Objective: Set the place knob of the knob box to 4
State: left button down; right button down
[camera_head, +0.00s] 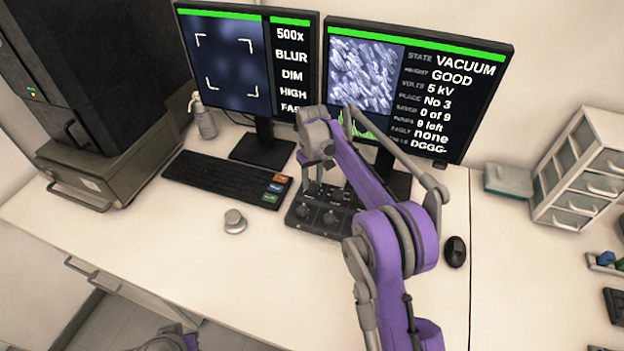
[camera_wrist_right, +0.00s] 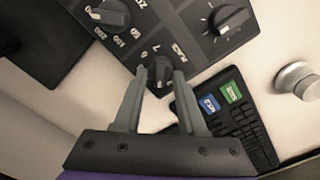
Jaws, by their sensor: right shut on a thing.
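The dark knob box (camera_head: 322,211) stands on the desk in front of the right monitor, with several round knobs on top. My right gripper (camera_head: 312,186) reaches down onto its back part. In the right wrist view, the two grey fingers of the right gripper (camera_wrist_right: 158,82) are shut on a dark knob, the place knob (camera_wrist_right: 159,70), at the edge of the box. The fingers hide part of its dial marks. The right monitor (camera_head: 425,85) reads "PLACE No 3". My left gripper is out of view.
A keyboard (camera_head: 222,180) with coloured keys lies left of the box. A round silver knob (camera_head: 234,221) stands on the desk in front of it. A black mouse (camera_head: 455,251) lies to the right. The desk front is clear. A drawer unit (camera_head: 584,168) stands at the far right.

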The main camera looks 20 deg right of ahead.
jog(key=m, duration=0.4)
jog(key=shift+d+m, duration=0.1)
jog(key=shift+m, duration=0.3)
jog(key=m, duration=0.4)
jog(key=shift+d, duration=0.1)
jog(key=shift+c, duration=2.4)
grip_release()
notch_tip(320, 180, up, 11)
jog(key=p, duration=0.1)
